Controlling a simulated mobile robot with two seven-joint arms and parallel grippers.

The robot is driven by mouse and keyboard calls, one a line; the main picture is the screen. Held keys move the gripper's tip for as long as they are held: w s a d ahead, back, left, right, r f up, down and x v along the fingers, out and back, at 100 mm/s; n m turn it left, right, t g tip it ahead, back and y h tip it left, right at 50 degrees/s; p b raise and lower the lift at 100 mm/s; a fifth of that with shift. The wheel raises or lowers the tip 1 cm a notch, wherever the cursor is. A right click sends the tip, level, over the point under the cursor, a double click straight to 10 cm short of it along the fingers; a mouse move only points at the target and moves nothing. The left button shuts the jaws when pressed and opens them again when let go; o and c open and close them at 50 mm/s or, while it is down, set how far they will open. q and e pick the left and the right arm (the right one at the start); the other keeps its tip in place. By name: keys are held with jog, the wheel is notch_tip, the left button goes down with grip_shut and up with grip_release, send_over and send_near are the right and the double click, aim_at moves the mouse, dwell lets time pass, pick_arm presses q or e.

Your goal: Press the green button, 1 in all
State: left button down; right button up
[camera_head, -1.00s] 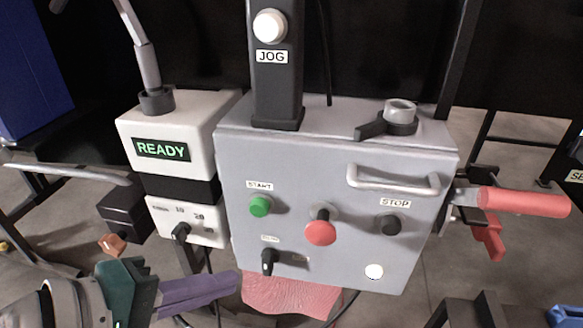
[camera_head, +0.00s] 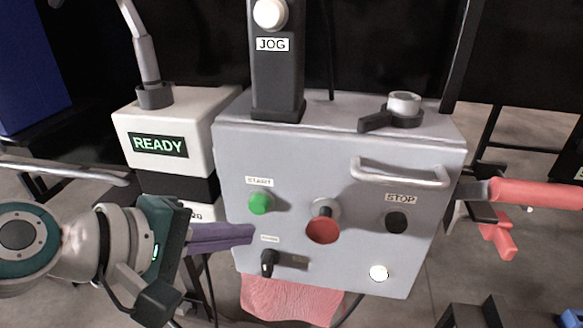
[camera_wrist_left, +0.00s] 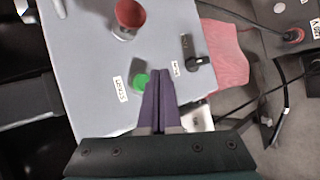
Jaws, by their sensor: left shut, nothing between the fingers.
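The green button (camera_head: 259,203) sits on the front of the grey control box (camera_head: 340,255), under a START label. My left gripper (camera_head: 252,234) has its purple fingers together and empty. In the head view its tips are just below and left of the green button, apart from it in the picture. In the left wrist view the green button (camera_wrist_left: 140,82) shows just left of the closed fingertips (camera_wrist_left: 158,72). I cannot tell whether the tips touch the box. My right gripper is in neither view.
A red mushroom button (camera_head: 322,230), a black STOP button (camera_head: 397,222) and a black selector switch (camera_head: 267,262) share the panel. A white unit (camera_head: 160,120) with a READY display stands at left. A handle (camera_head: 400,176) juts from the panel. A red cloth (camera_head: 290,300) hangs below.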

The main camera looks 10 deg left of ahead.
aim_at(258, 206)
pick_arm(q)
jog(key=shift+w, duration=0.85)
jog(key=shift+w, duration=0.1)
dwell(1.4)
jog(key=shift+w, duration=0.35)
